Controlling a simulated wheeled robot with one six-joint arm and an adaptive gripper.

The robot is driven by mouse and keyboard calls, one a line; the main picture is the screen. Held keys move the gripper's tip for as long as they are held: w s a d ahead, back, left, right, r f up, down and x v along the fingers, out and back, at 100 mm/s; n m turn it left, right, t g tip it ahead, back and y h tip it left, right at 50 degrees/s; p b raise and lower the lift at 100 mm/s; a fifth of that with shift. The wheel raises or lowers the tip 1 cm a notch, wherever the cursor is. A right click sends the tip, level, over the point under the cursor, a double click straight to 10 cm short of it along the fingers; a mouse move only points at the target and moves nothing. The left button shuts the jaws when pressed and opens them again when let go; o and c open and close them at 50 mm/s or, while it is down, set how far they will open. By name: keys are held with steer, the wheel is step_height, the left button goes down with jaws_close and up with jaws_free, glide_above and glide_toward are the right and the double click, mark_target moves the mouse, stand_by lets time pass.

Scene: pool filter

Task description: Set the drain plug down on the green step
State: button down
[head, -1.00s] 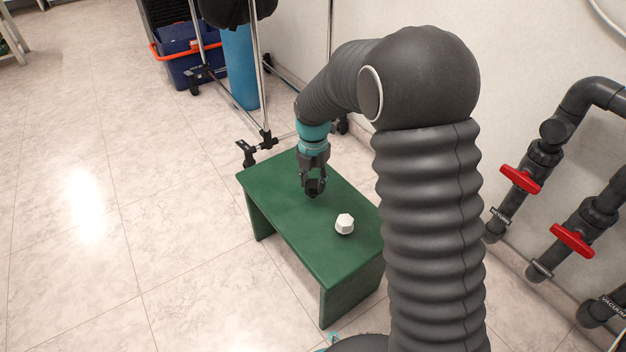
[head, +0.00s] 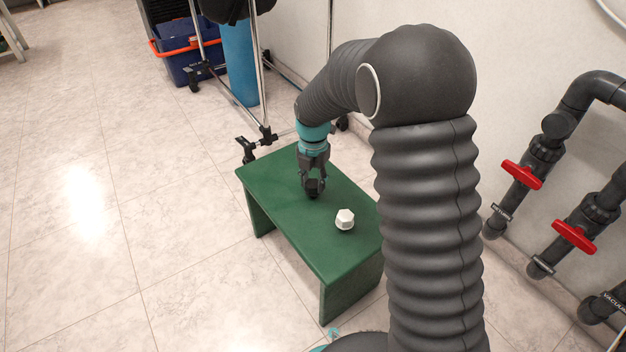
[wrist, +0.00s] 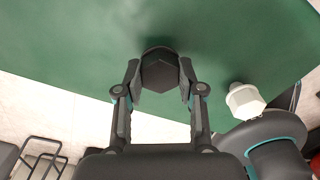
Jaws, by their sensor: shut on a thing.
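The drain plug, a black six-sided piece (wrist: 160,72), is between the fingertips of my gripper (wrist: 160,80) in the wrist view. My gripper is shut on it. In the head view my gripper (head: 314,187) points down over the middle of the green step (head: 275,190), with the dark plug (head: 314,190) at its tips. The plug is at or just above the step's top; I cannot tell whether it touches. The step's top also fills much of the wrist view (wrist: 60,45).
A white hexagonal cap (head: 345,219) stands on the step near the plug; it shows in the wrist view (wrist: 244,100). A metal stand (head: 265,135) is behind the step. Grey pipes with red valve handles (head: 522,174) line the right wall. Floor at left is clear.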

mark_target(313, 183)
steer(key=c, duration=0.6)
jaws_free()
steer(key=shift+c, duration=0.2)
steer(key=shift+r+p, duration=1.85)
steer(key=shift+r, duration=0.65)
